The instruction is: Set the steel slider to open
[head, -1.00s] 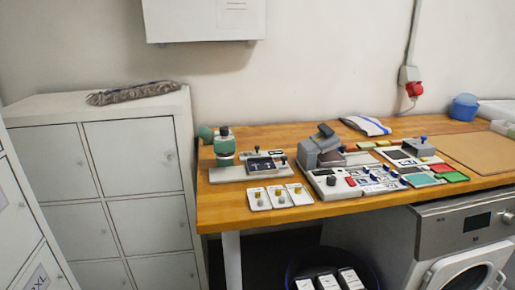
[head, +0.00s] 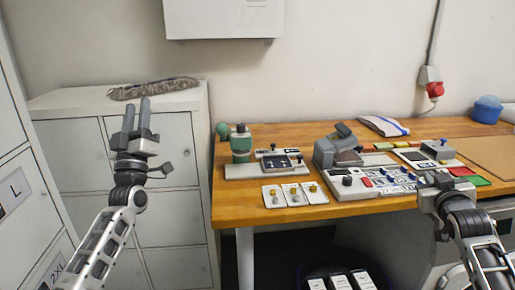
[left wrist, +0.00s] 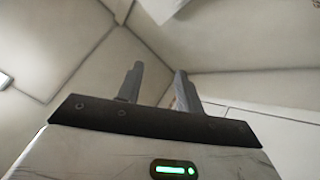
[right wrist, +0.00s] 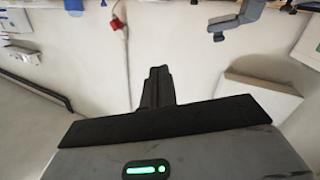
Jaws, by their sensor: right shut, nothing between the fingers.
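Three small white plates (head: 293,194) with little knobs lie at the table's front left. A grey control panel (head: 345,191) with red, blue and black controls is right of them. Which small control is the steel slider, and how it is set, is too small to tell. My left gripper (head: 137,110) is raised in front of the lockers, left of the table; its fingers stand apart and empty, also in the left wrist view (left wrist: 158,72). My right gripper (head: 430,180) is by the table's front right edge, shut and empty; its fingers meet in the right wrist view (right wrist: 160,75).
A green cylinder device (head: 241,150) and a dark-windowed unit (head: 278,162) stand at the table's left. A grey clamp-like device (head: 335,150) and a grey box with a blue knob (head: 436,151) are behind the panel. Lockers (head: 165,165) stand left; a bin (head: 335,272) is below.

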